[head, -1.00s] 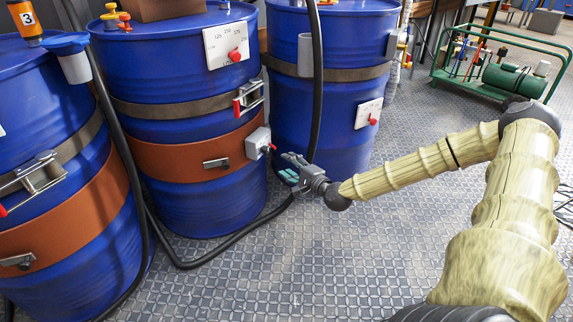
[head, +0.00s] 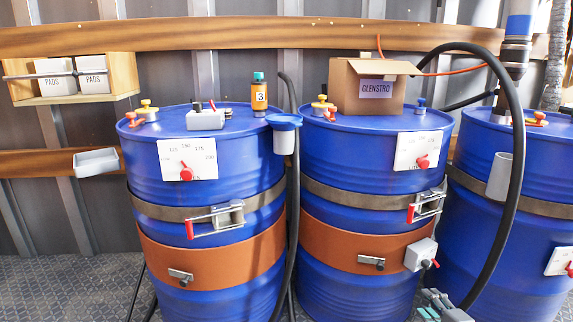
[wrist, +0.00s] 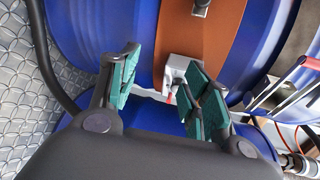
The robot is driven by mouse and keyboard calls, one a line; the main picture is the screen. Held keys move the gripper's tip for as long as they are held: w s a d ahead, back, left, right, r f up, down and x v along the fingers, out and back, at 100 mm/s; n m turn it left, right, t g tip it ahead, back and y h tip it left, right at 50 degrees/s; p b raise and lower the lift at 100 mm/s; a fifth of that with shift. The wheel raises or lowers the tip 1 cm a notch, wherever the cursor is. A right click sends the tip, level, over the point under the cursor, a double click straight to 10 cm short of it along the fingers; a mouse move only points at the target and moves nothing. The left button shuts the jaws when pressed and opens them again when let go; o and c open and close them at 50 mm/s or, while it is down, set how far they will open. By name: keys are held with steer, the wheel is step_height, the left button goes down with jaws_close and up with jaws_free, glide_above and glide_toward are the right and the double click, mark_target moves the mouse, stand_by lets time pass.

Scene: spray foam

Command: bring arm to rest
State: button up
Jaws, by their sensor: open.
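My gripper (wrist: 156,95) is open, with its two green-padded fingers apart and nothing between them in the wrist view. Beyond the fingers is a grey switch box (wrist: 178,70) with a red lever, on the orange band of a blue drum. The gap between gripper and box cannot be judged exactly. In the head view only the tip of my gripper (head: 436,306) shows at the bottom edge, below the switch box (head: 420,254) of the middle drum (head: 345,208). The rest of my arm is out of the head view.
A left drum (head: 215,215) and a right drum (head: 530,240) flank the middle one. A black hose (head: 515,150) arches in front of the right drum. A cardboard box (head: 370,85) stands on the middle drum. Bare floor (head: 60,290) lies at left.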

steer(key=s+a+f+n+g+y, duration=0.1)
steer(key=s+a+f+n+g, duration=0.3)
steer(key=s+a+f, duration=0.5)
steer(key=s+a+f+n+g+y, duration=0.1)
steer(key=s+a+f+n+g, duration=0.4)
steer(key=a, duration=0.5)
steer(key=s+a+f+n+g+h, duration=0.2)
steer(key=s+f+n+g, duration=0.15)
steer(key=s, duration=0.95)
steer(key=s+a+f+n+g+h, duration=0.1)
steer(key=s+f+n+g+h, duration=0.3)
steer(key=s, duration=0.9)
step_height(320, 180, up, 38)
steer(key=n+t+y+p, duration=0.1)
steer(key=p, duration=3.7)
steer(key=shift+f+y+p, duration=0.25)
steer(key=shift+y+p, duration=0.05)
steer(key=shift+y, duration=0.1)
